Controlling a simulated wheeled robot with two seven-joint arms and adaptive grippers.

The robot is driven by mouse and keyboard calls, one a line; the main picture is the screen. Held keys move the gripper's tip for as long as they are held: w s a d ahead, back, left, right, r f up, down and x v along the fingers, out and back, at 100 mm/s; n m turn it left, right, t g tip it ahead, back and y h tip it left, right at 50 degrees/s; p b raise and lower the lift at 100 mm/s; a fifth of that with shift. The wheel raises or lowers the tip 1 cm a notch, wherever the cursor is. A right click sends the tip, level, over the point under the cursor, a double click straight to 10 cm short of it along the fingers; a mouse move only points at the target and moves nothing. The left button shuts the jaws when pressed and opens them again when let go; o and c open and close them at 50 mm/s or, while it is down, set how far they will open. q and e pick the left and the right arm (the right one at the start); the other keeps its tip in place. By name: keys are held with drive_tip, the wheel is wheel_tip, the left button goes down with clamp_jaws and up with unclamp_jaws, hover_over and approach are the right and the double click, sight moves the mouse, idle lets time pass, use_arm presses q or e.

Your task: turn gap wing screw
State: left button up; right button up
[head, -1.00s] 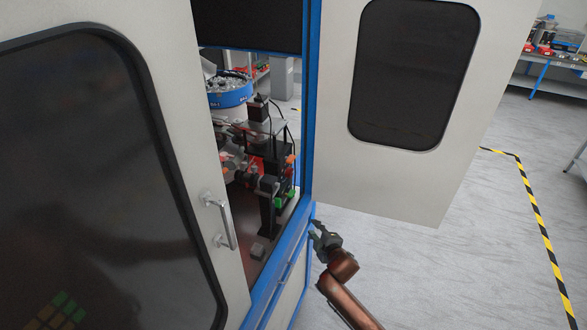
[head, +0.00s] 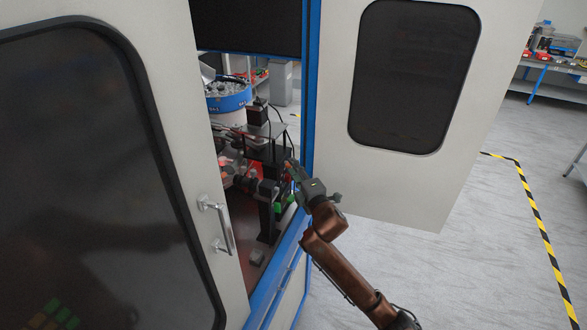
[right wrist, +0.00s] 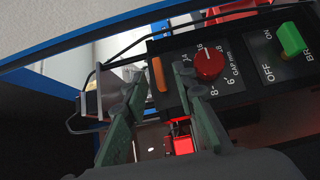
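In the right wrist view a black panel (right wrist: 240,90) carries a round red knob (right wrist: 208,62) beside a number scale reading "GAP mm". An upright orange piece (right wrist: 159,74) stands left of the knob at the panel's edge. I cannot tell which of these is the wing screw. My right gripper (right wrist: 160,82) is open, its two fingers apart, with the orange piece showing beyond the gap between them. I see no contact. In the head view my right gripper (head: 291,170) is at the dark machine column (head: 266,210) and partly hides it. My left gripper is not in view.
A green ON/OFF switch (right wrist: 290,38) sits right of the knob. The cabinet's blue frame (head: 310,90) and open right door (head: 335,180) border the opening; the left door (head: 170,100) has a metal handle (head: 222,225). A blue bowl feeder (head: 228,103) stands behind.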

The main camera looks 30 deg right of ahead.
drive_tip(key=shift+w, duration=0.5)
clamp_jaws()
